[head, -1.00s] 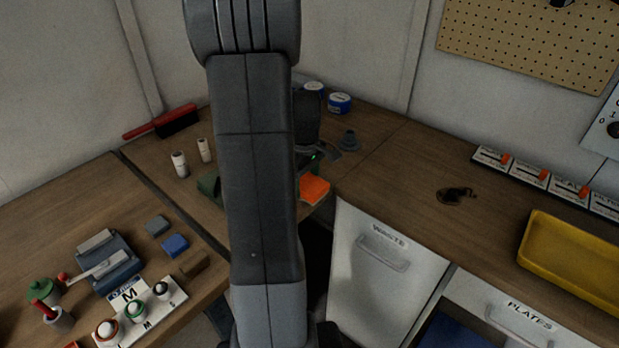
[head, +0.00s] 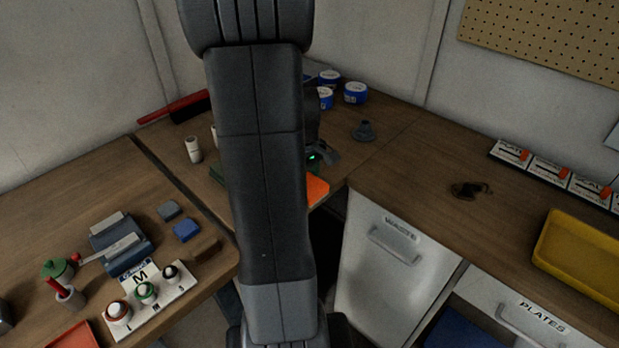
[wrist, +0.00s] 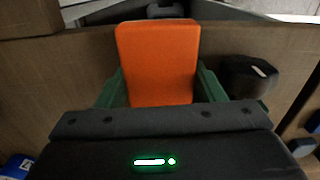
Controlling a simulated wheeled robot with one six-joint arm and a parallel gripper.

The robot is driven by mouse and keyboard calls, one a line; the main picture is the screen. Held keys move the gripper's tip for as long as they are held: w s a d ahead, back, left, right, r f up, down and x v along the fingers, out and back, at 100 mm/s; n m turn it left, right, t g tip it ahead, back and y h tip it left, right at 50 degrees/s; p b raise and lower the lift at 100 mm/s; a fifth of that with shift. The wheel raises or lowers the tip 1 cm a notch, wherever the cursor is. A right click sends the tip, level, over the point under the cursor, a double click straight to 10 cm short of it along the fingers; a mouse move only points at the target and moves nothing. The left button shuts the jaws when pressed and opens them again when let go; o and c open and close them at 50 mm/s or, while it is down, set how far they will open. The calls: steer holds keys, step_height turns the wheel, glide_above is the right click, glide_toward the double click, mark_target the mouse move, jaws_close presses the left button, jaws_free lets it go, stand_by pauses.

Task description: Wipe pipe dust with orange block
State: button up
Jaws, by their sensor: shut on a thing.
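The orange block (wrist: 158,62) sits between the two green fingers of my gripper (wrist: 160,85) in the wrist view, and the fingers are shut on it. In the head view the orange block (head: 317,188) shows just right of my arm, near the inner corner edge of the bench. My arm hides most of the gripper there. A dark smudge with a small dark lump (head: 471,190) lies on the right bench; I cannot tell whether it is the pipe dust. It is well to the right of my gripper. No pipe is clearly visible.
A yellow tray (head: 585,255) and a row of orange-switched panels (head: 550,172) stand on the right bench. A blue block (head: 187,230) and button panel (head: 150,290) lie left.

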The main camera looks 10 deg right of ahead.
mark_target(327, 173)
steer(key=shift+s+a, duration=0.3)
steer(key=shift+s, duration=0.05)
steer(key=shift+w+d, duration=0.15)
steer(key=shift+w+d+p, duration=0.3)
steer(key=shift+w+d, duration=0.1)
steer(key=shift+w, duration=0.15)
steer(key=shift+w+d+r+p, duration=0.1)
steer(key=shift+w+d+p, duration=0.1)
steer(key=shift+w+d, duration=0.55)
steer(key=shift+w+d+p, duration=0.2)
steer(key=shift+w+d, duration=0.35)
steer(key=shift+d, duration=0.35)
steer(key=shift+w+d, duration=0.55)
steer(key=shift+d, duration=0.2)
steer(key=shift+w+d, duration=0.55)
steer(key=shift+d, duration=0.15)
steer(key=shift+r+p, duration=2.45)
steer(key=shift+r, duration=0.45)
